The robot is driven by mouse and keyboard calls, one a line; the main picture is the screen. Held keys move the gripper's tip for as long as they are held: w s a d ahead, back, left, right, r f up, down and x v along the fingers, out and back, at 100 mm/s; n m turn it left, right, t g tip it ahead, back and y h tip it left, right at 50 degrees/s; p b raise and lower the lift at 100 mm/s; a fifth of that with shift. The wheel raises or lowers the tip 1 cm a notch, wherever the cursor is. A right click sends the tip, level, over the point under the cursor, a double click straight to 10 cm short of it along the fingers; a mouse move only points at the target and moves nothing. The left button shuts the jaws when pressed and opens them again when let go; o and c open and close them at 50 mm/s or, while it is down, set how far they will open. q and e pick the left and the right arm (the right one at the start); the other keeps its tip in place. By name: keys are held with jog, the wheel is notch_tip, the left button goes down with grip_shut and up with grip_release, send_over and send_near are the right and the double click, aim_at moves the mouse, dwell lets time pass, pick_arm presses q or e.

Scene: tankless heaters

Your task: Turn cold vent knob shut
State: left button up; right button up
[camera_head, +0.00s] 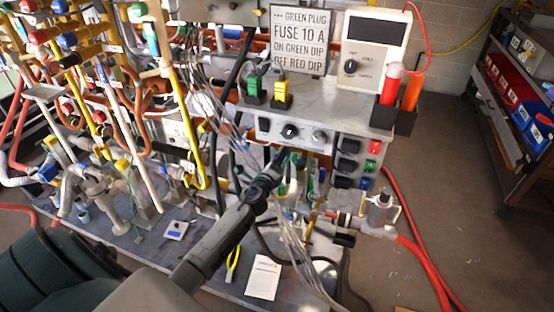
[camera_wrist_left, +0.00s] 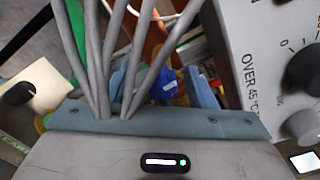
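My left gripper (camera_head: 281,157) reaches in from the lower left and is just below the grey control panel (camera_head: 297,133), among hoses and wires. In the left wrist view its two blue-grey fingers (camera_wrist_left: 162,82) stand apart. A small blue knob (camera_wrist_left: 165,80) shows between or just beyond them; I cannot tell whether they touch it. I see no label on it, so I cannot tell if it is the cold vent knob. In the head view the fingertips are partly lost against the clutter. My right gripper is not in view.
Grey cables (camera_wrist_left: 115,60) cross close in front of the left wrist camera. A black dial (camera_head: 290,131) is on the panel face above the gripper. Coloured pipes and valves crowd the left. A red hose (camera_head: 420,262) runs along the floor at right, where there is free room.

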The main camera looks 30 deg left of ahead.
pick_arm(q)
jog(key=v, duration=1)
jog(key=shift+s, duration=0.4)
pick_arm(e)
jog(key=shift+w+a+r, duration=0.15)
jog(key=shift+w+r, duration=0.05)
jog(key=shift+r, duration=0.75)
